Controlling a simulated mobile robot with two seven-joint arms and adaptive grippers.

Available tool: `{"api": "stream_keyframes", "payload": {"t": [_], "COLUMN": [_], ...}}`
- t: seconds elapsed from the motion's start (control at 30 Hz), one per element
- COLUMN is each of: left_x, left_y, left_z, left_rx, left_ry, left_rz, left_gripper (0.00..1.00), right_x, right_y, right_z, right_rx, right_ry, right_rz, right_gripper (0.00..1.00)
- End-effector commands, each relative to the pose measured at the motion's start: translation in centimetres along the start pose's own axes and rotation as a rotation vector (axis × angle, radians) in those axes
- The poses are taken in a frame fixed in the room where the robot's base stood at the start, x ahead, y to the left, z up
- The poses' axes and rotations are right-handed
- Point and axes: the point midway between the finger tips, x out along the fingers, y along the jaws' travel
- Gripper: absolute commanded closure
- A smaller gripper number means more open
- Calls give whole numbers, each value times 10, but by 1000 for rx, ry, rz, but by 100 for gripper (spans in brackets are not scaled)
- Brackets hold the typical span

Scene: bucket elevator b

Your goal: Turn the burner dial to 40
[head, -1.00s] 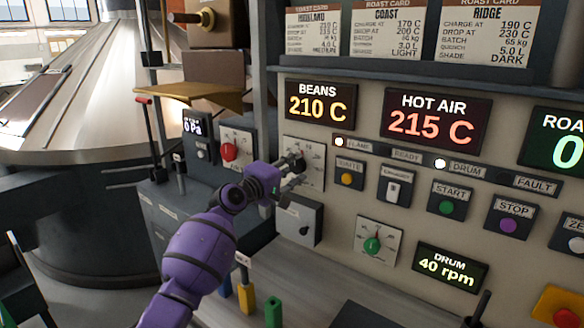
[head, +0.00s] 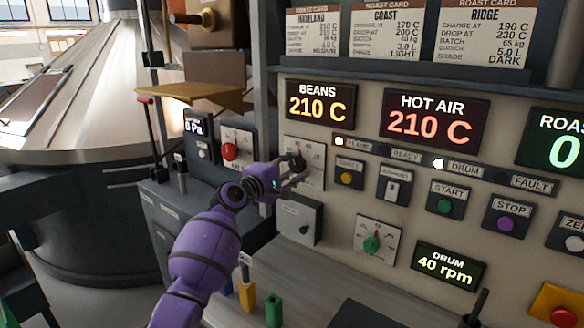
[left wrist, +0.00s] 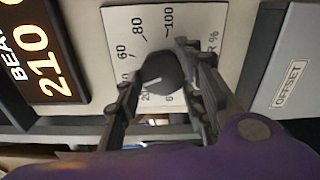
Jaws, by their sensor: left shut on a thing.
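The burner dial is a dark round knob (left wrist: 163,72) on a white scale plate (left wrist: 124,28) marked up to 100 in the left wrist view. Its pale pointer line points left and slightly down, toward the stretch between 20 and 40. A finger partly covers the marks there, so the exact reading is unclear. My left gripper (left wrist: 160,80) is shut on the knob, with one finger on each side. In the head view, my left gripper (head: 292,172) is at the plate (head: 312,154) and partly hides the knob. My right gripper is not in view.
The BEANS display (head: 320,102) reads 210 C and the HOT AIR display (head: 436,118) reads 210 C. A box with a dark knob (head: 299,218) sits just below the gripper. A red knob (head: 229,151) is to its left. The ledge below holds coloured pegs (head: 246,298).

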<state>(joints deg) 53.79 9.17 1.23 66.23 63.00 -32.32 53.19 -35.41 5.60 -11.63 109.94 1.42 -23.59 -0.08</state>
Motion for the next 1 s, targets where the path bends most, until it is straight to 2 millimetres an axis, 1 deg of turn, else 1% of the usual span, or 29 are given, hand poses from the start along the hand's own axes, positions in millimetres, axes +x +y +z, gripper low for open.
{"api": "stream_keyframes", "payload": {"t": [0.03,0.07,0.1,0.2,0.57,0.67,0.77,0.87,1.0], "left_x": [0,0,0,0,0,-3,-13,-29,-58], "left_y": [11,11,12,12,5,4,4,3,3], "left_z": [2,2,2,2,0,0,-1,0,-1], "left_rx": [5,5,6,6,3,3,2,3,4], "left_ry": [0,0,0,0,0,1,1,1,2], "left_rz": [16,16,17,17,7,6,7,7,8], "left_gripper": [90,90,61,49,49,49,49,49,49], "right_x": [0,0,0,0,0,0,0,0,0], "right_y": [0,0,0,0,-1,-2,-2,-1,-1], "right_z": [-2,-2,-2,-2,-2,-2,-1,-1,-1], "right_rx": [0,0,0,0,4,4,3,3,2], "right_ry": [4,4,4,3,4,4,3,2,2], "right_rz": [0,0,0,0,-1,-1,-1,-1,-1], "right_gripper": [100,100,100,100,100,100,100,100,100]}}
